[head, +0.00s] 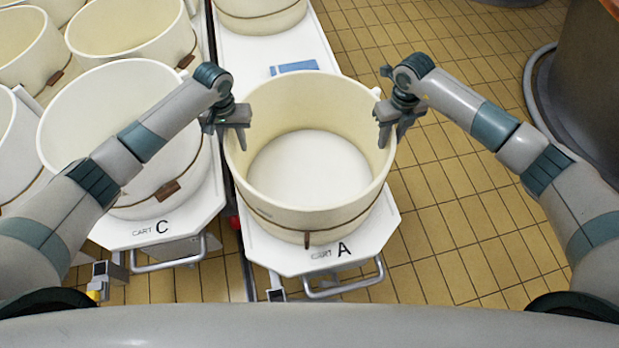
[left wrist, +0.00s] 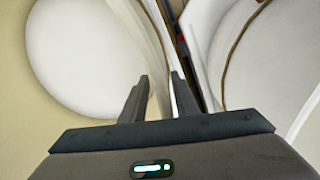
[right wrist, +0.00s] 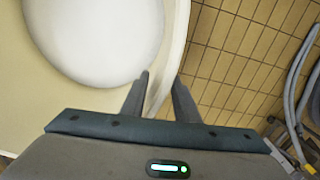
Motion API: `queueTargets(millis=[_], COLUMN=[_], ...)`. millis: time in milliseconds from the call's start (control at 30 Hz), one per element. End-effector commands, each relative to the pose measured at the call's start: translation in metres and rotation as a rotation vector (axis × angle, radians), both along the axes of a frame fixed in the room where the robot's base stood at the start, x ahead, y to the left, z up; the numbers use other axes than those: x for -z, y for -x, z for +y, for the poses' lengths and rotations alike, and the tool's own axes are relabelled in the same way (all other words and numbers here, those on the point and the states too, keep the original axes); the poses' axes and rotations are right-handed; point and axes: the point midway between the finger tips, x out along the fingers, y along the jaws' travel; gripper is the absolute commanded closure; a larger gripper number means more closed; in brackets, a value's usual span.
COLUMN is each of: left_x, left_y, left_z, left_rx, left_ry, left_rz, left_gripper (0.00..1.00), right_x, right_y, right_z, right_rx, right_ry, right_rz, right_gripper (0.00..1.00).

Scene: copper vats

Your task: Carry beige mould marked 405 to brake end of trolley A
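A large round beige mould (head: 310,215) with a brown band is at the near end of trolley A (head: 290,262), above the CART A lettering. It looks upright and empty; no number is readable. I cannot tell whether its base touches the deck. My left gripper (head: 226,130) is at its left rim and my right gripper (head: 392,136) at its right rim. In the left wrist view the fingers (left wrist: 160,85) close on the mould's wall, one inside and one outside. In the right wrist view the fingers (right wrist: 162,85) hold the opposite wall likewise.
Trolley C (head: 150,232), with another beige mould (head: 85,130), stands close on the left. A further mould (head: 262,15) is at trolley A's far end, with a blue patch (head: 294,67) on the deck between. Tiled floor (head: 460,215) is clear on the right; a dark vat (head: 590,90) stands beyond.

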Motion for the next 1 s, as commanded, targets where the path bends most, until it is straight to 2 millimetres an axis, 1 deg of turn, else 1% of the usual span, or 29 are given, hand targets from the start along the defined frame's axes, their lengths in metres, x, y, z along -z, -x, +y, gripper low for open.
queueTargets(millis=[167, 267, 367, 567, 800, 1000], left_x=[-0.002, -0.007, -0.016, -0.046, -0.089, -0.112], left_y=[0.000, 0.000, -0.001, -0.001, -0.001, 0.000], left_z=[0.000, 0.000, 0.000, 0.001, 0.000, 0.000], left_rx=[0.000, 0.000, 0.000, 0.000, 0.000, 0.001], left_ry=[0.000, 0.000, 0.000, 0.000, 0.001, 0.001], left_rz=[0.000, 0.000, -0.002, -0.004, -0.004, -0.002], left_gripper=[0.72, 0.72, 0.72, 0.72, 0.72, 0.72], right_x=[0.000, 0.000, 0.000, 0.000, 0.000, 0.000], right_y=[0.000, 0.000, 0.000, 0.000, 0.000, 0.000], right_z=[0.000, -0.001, -0.001, -0.001, -0.001, -0.001], right_rx=[0.001, 0.001, 0.001, 0.001, 0.001, 0.001], right_ry=[0.001, 0.001, 0.001, 0.001, 0.001, 0.001], right_rz=[0.000, 0.001, 0.001, 0.001, 0.001, 0.001], right_gripper=[0.72, 0.72, 0.72, 0.72, 0.72, 0.72])
